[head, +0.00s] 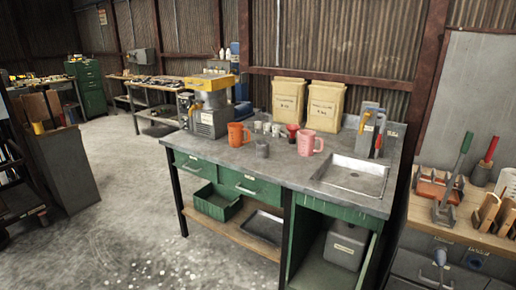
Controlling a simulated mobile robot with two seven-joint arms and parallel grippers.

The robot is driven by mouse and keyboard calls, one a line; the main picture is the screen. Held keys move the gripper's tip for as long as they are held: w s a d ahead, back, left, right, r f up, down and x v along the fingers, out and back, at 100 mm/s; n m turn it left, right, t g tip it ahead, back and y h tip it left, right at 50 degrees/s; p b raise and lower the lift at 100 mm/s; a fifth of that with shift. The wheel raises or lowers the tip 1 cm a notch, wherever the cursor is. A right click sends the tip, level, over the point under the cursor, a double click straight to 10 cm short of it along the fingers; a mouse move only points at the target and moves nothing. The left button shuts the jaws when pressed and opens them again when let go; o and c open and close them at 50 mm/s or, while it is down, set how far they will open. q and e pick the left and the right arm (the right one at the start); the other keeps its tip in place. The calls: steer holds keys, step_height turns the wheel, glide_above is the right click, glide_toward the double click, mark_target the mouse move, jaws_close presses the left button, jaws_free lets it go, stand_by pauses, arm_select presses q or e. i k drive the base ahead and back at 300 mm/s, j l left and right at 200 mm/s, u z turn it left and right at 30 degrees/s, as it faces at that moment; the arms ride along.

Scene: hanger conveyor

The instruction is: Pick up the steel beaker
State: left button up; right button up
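A small grey metal cup (262,148), which looks like the steel beaker, stands upright on the grey worktop (225,160) of the green bench, near its front edge. Several smaller pale metallic cups (276,130) stand in a group just behind it. At this size I cannot tell their exact kind. Neither of my grippers is in view, and nothing touches the grey cup.
An orange mug (236,135) stands left of the cup, a pink mug (309,142) and a small red item (293,133) right of it. A yellow-topped machine (210,105) is at the left end. A sink (352,177) is at the right. Floor in front-left is clear.

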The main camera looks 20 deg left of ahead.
mark_target(262, 150)
steer(key=i+j, duration=0.2)
steer(key=j, duration=0.15)
steer(key=i+j, duration=0.2)
steer(key=j, duration=0.15)
steer(key=i+j, duration=0.2)
steer(key=j, duration=0.15)
steer(key=i+j+z, duration=0.1)
steer(key=j, duration=0.25)
steer(key=i+j, duration=0.25)
steer(key=i+j+z, duration=0.1)
steer(key=i, duration=1)
